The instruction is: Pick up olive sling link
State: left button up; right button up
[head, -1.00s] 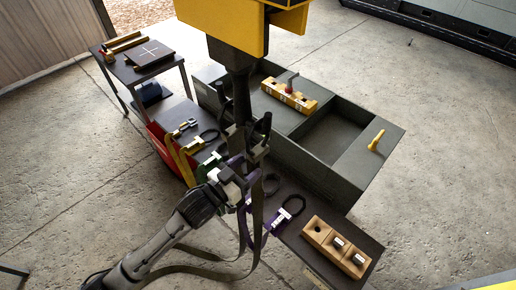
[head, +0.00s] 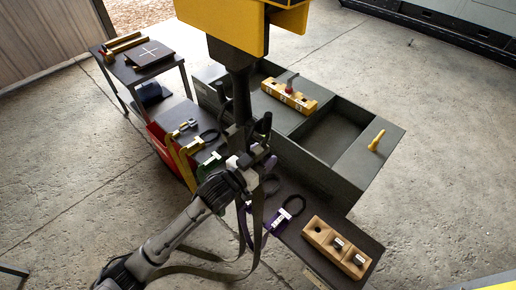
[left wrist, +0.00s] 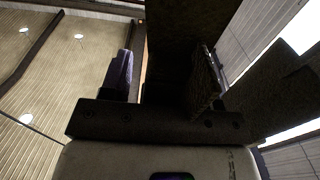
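The olive sling link (head: 258,212) shows as a dull olive strap hanging in a long loop over the front of the dark bench, beside the purple sling link (head: 272,224). Its upper end is partly hidden by my left arm and gripper. My left gripper (head: 250,160) is at this upper end, close beside the dark vertical post. In the left wrist view, the two fingers of my left gripper (left wrist: 165,78) stand apart, with a light gap beside the left finger and a large dark shape between and beyond them. Contact with the strap cannot be made out. My right gripper is not in view.
A yellow housing (head: 225,25) with the dark post stands above the bench. Green and yellow sling links (head: 213,160) lie left of my gripper. A wooden block (head: 337,246) sits at the bench's right end. A grey compartmented box (head: 350,165) stands behind.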

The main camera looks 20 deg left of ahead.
pick_arm(q)
grip_shut()
dwell(0.3)
jog(key=shift+r, duration=0.15)
